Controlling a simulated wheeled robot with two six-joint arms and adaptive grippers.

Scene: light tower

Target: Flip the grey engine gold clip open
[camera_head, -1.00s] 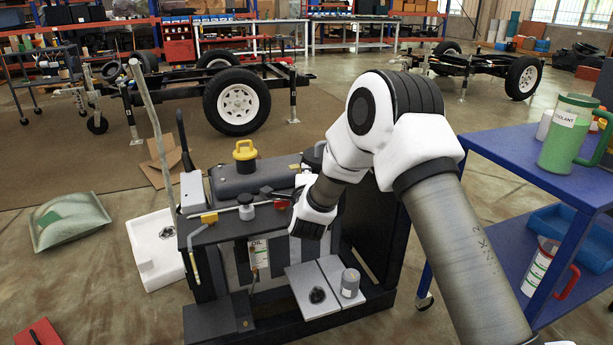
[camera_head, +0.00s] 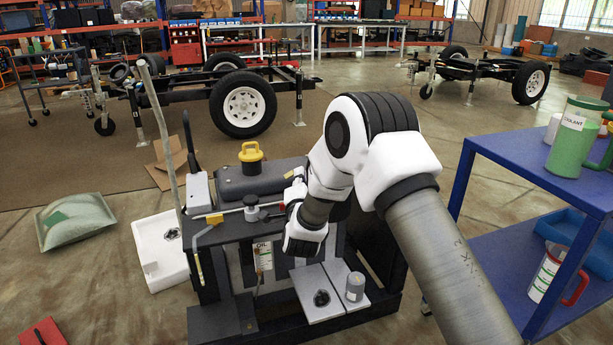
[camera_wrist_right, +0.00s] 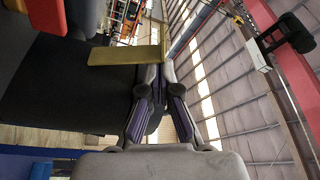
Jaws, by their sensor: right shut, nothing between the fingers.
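The grey engine (camera_head: 236,184) sits on a black stand in the head view. A small gold clip (camera_head: 293,172) shows at its right end, just behind my right arm. In the right wrist view the gold clip (camera_wrist_right: 124,55) is a flat bar that stands out from a dark surface. My right gripper (camera_wrist_right: 152,76) is shut and empty, with its fingertips at the outer end of the clip. I cannot tell whether they touch it. In the head view the white and black right hand (camera_head: 304,234) is beside the engine, and its fingertips are largely hidden. My left gripper is out of view.
A yellow-handled cap (camera_head: 250,152) stands on top of the engine. A grey can (camera_head: 355,287) stands on a light plate in front. A blue cart (camera_head: 500,160) with a green coolant jug (camera_head: 574,140) is at the right. The floor at the left is partly clear.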

